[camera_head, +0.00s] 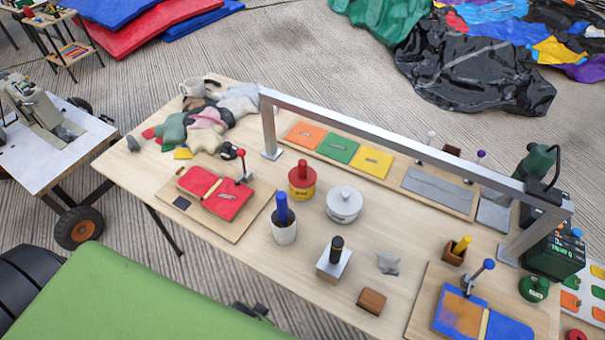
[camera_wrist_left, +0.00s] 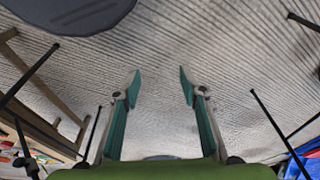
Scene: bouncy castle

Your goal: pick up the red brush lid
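The red brush lid (camera_head: 302,171) has an upright red handle and sits on top of a yellow pot (camera_head: 302,192) with dark lettering. The pot stands upright near the middle of the wooden table, left of a white lidded pot. My left gripper (camera_wrist_left: 159,78) shows in the left wrist view with its two teal-padded fingers spread apart, empty, over the striped floor. It is away from the lid, which does not show in that view. I cannot clearly make out my left gripper in the head view. My right gripper is not in view.
A metal arch (camera_head: 400,135) spans the table behind the pot. A white cup with a blue handle (camera_head: 284,222), a white lidded pot (camera_head: 344,204) and a red-patch board (camera_head: 245,223) stand close by. Table legs and open floor show in the left wrist view.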

